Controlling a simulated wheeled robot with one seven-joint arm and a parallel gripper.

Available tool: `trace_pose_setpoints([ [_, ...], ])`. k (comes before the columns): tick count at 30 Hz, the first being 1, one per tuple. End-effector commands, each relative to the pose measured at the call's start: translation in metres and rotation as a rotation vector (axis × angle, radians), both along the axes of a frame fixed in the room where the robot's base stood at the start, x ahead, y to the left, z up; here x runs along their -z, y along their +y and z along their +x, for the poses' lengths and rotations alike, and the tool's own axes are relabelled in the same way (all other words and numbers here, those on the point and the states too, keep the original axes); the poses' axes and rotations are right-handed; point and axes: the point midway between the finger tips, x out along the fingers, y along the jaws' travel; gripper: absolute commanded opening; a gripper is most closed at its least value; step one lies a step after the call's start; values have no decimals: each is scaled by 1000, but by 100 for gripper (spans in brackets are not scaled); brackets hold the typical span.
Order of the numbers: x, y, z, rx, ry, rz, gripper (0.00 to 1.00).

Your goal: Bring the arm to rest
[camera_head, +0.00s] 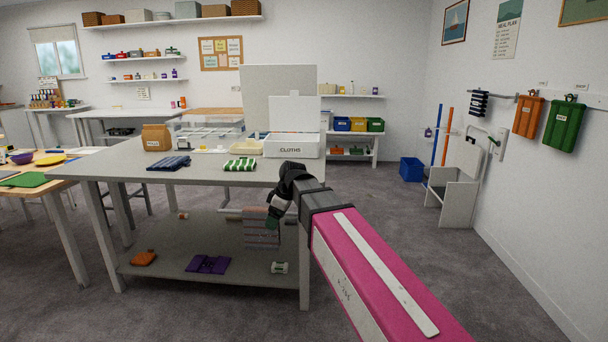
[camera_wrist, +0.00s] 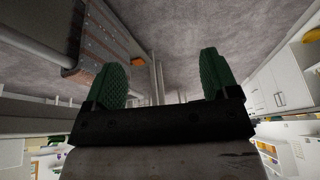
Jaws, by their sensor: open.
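My pink arm reaches forward from the lower right in the head view, with the black wrist bent down at the front right corner of the grey table (camera_head: 110,169). My gripper (camera_head: 271,222) hangs just off the table's front edge, below the level of its top. In the wrist view my gripper (camera_wrist: 163,72) shows two green ribbed fingers spread wide apart. Nothing is between them.
On the table lie a blue striped cloth (camera_head: 168,163) and a green striped cloth (camera_head: 240,164), beside a white CLOTHS box (camera_head: 291,149). The lower shelf (camera_head: 165,258) holds a purple cloth (camera_head: 208,264).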

Motion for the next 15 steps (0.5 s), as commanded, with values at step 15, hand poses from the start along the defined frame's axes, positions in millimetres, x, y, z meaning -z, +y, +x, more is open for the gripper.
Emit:
trace_pose_setpoints([
  [15,114,-120,-20,519,137,-112,81],
])
